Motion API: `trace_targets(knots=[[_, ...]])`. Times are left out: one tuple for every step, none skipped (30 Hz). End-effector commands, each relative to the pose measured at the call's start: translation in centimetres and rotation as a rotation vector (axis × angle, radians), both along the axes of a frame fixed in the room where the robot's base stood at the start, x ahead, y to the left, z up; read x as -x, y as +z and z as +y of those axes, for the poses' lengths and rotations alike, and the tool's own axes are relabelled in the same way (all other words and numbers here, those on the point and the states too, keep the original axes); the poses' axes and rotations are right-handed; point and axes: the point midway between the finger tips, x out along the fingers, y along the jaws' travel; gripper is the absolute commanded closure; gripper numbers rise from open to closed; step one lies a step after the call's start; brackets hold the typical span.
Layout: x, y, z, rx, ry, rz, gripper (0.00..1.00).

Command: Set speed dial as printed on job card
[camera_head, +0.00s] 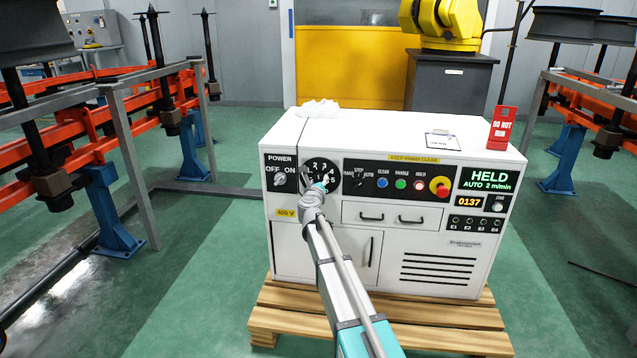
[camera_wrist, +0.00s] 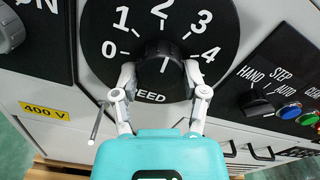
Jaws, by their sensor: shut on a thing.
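The speed dial (camera_head: 316,162) is a black disc with white numbers on the left of the white cabinet's front. In the wrist view the dial face (camera_wrist: 108,75) shows 0 to 4, and its round black knob (camera_wrist: 160,53) is in the middle. My gripper (camera_wrist: 160,75) has one finger on each side of the knob and is shut on it. A short white line shows on the knob's front; its exact setting is hard to read. In the head view my gripper (camera_head: 319,187) covers part of the dial. A white card (camera_head: 442,142) lies on the cabinet top; its print is too small to read.
The display (camera_head: 487,180) reads HELD, AUTO 2 m/min. The power switch (camera_head: 280,179) sits left of the dial, the mode selector (camera_wrist: 256,104) right of it. A red DO NOT RUN sign (camera_head: 501,128) and a crumpled white cloth (camera_head: 318,108) are on the cabinet top.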

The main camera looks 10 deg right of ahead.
Motion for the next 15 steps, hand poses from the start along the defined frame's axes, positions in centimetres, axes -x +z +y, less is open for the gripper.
trace_targets(knots=[[-0.12, 0.02, 0.01, 0.033, 0.001, 0.01, 0.9], [-0.12, 0.02, 0.01, 0.053, 0.001, 0.017, 0.9], [-0.12, 0.02, 0.01, 0.08, 0.001, 0.026, 0.9], [-0.12, 0.02, 0.01, 0.099, 0.001, 0.032, 0.9], [-0.12, 0.03, 0.01, 0.116, 0.001, 0.037, 0.9], [-0.12, 0.03, 0.01, 0.137, 0.001, 0.044, 0.9], [-0.12, 0.03, 0.01, 0.152, 0.001, 0.049, 0.9], [-0.12, 0.03, 0.01, 0.165, 0.001, 0.053, 0.9], [-0.12, 0.03, 0.01, 0.181, 0.001, 0.058, 0.9], [-0.12, 0.03, 0.01, 0.19, 0.001, 0.062, 0.9], [-0.13, 0.04, 0.01, 0.2, 0.001, 0.065, 0.9], [-0.13, 0.04, 0.01, 0.21, 0.001, 0.068, 0.9], [-0.13, 0.04, 0.01, 0.216, 0.001, 0.07, 0.9], [-0.13, 0.04, 0.01, 0.221, 0.001, 0.071, 0.9], [-0.13, 0.05, 0.03, 0.226, 0.001, 0.073, 0.9]])
